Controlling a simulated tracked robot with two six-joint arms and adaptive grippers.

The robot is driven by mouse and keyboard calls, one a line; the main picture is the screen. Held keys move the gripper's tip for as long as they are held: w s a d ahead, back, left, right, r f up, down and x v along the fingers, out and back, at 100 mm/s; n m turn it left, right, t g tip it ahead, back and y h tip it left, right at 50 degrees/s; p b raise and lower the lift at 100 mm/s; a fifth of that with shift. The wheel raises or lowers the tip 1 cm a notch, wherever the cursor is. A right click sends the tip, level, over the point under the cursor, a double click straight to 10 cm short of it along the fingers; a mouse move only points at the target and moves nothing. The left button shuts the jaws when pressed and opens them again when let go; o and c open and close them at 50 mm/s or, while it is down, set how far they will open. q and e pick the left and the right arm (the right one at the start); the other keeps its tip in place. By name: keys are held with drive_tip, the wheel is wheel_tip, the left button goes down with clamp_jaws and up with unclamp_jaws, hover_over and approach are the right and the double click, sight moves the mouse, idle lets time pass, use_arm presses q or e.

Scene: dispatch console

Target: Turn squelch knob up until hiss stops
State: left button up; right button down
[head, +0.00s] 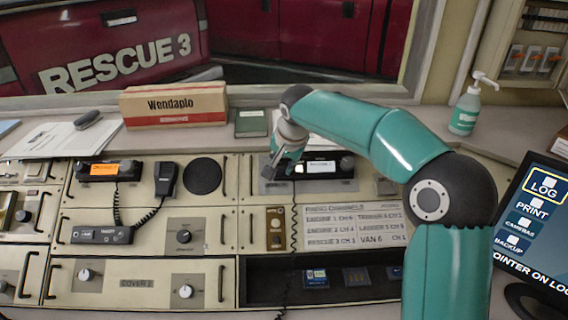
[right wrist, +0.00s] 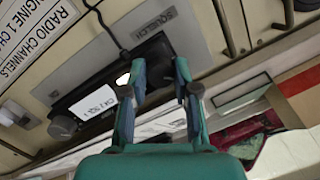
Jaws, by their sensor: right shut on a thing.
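A black radio (head: 345,165) with a lit white display (head: 319,167) sits on the upper console panel in the head view. In the right wrist view the radio's display (right wrist: 93,103) is tilted and its small text includes "SQ". A SQUELCH label (right wrist: 155,23) is on the grey plate beside the radio's end. My right gripper (head: 281,173) is at that left end of the radio. In the right wrist view its fingers (right wrist: 160,72) are shut on the dark squelch knob (right wrist: 159,62), mostly hidden between them. My left gripper is not in view.
A coiled cord (head: 293,222) hangs below the gripper. A radio channels card (head: 356,227) is on the panel below. A second radio (head: 108,170) with an orange display is at left. A Wendaplo box (head: 173,106) and sanitizer bottle (head: 466,110) stand on the ledge.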

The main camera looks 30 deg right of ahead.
drive_tip(key=c, duration=0.9)
unclamp_jaws()
drive_tip(key=shift+s+d, duration=0.1)
drive_tip(key=shift+o, duration=0.2)
drive_tip(key=v, duration=1.2)
